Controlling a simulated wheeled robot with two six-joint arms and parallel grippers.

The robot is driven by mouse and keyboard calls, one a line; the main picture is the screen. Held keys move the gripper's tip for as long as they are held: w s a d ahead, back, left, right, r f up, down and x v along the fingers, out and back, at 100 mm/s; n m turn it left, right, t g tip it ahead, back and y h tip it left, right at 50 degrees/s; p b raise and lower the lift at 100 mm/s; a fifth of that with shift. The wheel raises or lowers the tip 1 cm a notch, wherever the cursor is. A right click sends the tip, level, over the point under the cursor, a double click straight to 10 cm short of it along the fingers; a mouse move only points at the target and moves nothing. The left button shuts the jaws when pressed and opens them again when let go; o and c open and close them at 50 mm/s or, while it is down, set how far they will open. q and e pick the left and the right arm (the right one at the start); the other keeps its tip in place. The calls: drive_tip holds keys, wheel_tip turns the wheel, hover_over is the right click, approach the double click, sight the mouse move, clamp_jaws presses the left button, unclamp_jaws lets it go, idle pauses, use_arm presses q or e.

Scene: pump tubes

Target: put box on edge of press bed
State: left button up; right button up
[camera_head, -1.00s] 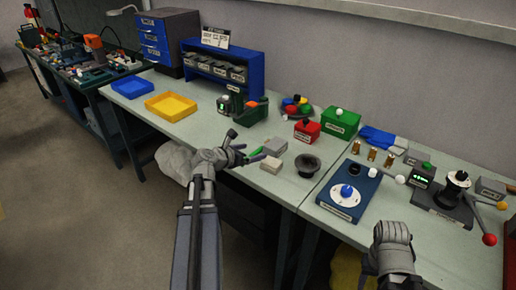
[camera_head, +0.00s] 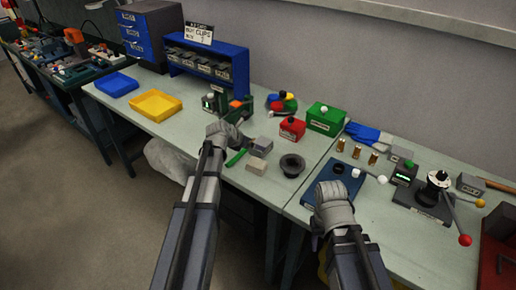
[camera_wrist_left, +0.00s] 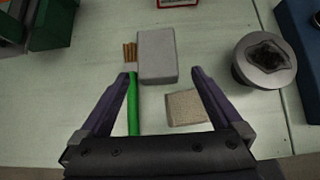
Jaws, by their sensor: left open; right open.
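A grey box (camera_head: 262,144) and a smaller beige block (camera_head: 257,166) lie on the bench. In the left wrist view the grey box (camera_wrist_left: 157,56) is between and just beyond the open fingertips of my left gripper (camera_wrist_left: 163,76); the beige block (camera_wrist_left: 184,107) is nearer the right finger. I see no contact with either. In the head view my left gripper (camera_head: 232,138) is just left of them. The lever press (camera_head: 438,180), with its dark bed (camera_head: 424,204), stands at the right. My right gripper (camera_head: 333,196) is over the blue fixture (camera_head: 362,186), partly hiding it; its fingertips are unclear.
A green stick (camera_wrist_left: 133,105) lies by the left finger, with brown pins (camera_wrist_left: 130,53) beyond. A dark round bowl (camera_head: 291,165) stands right of the blocks. Red (camera_head: 291,128) and green (camera_head: 325,117) boxes stand behind.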

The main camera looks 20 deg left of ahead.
use_arm(q)
drive_tip(key=shift+b+x, duration=0.3)
drive_tip(key=shift+x, duration=0.55)
drive_tip(key=b+x, duration=0.2)
drive_tip(key=x, duration=0.1)
drive_tip(key=b+x, duration=0.1)
drive_tip(key=shift+a+f+b, duration=0.2)
drive_tip(key=shift+f+b, duration=0.2)
drive_tip(key=shift+f, duration=0.1)
drive_tip(key=shift+w+d+f, duration=0.1)
drive_tip(key=shift+w+f, duration=0.05)
drive_tip(key=shift+w, duration=0.15)
drive_tip(key=shift+c, duration=0.2)
drive_tip(key=c, duration=1.5)
drive_tip(key=shift+o, duration=0.2)
wheel_tip(320, 180, up, 10)
drive_tip(key=p, duration=1)
